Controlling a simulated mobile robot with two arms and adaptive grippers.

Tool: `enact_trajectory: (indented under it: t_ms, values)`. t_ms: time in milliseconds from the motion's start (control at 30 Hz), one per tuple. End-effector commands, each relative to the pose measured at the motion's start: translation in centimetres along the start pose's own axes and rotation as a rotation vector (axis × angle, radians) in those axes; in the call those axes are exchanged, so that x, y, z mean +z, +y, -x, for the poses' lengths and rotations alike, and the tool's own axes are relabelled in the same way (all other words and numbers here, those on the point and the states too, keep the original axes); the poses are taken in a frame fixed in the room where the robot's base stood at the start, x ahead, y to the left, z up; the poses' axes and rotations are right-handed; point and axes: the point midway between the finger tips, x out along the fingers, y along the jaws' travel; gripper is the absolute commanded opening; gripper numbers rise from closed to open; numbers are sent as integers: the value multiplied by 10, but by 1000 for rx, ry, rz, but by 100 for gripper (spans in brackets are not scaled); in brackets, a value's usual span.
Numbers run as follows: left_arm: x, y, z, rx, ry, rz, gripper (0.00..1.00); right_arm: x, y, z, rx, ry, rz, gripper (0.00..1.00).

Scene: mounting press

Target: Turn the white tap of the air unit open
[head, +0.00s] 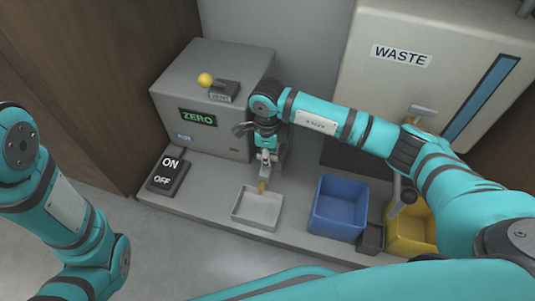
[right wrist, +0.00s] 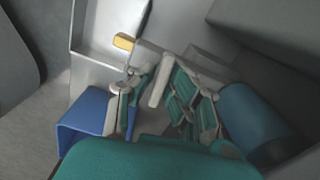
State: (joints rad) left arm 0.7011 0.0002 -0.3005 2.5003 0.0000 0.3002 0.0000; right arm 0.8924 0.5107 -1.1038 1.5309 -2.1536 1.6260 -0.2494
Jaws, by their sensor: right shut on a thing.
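The white tap (right wrist: 159,88) is a short pale lever in the right wrist view, between the fingers of my right gripper (right wrist: 157,84). The gripper is shut on it. A brass-tipped outlet (right wrist: 124,41) lies just beyond the fingers. In the head view my right gripper (head: 268,150) reaches down in front of the grey machine, above the brass tip (head: 262,186). The gripper and wrist hide most of the tap and air unit there. My left arm stands at the left edge; its gripper is not in view.
An ON/OFF switch (head: 168,172), a pale tray (head: 258,208), a blue bin (head: 338,207) and a yellow bin (head: 410,232) surround the work area. A WASTE cabinet (head: 400,25) stands behind my right arm.

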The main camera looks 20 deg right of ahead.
Motion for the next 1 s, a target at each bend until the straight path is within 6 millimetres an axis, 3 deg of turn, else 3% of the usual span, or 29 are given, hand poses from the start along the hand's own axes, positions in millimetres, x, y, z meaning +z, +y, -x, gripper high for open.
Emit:
enact_trajectory:
  t_ms: [1000]
  values:
    - [11, -6, -30, 0, -2, -1, 0, 0, -3, 3, -9, 1, 940, 0]
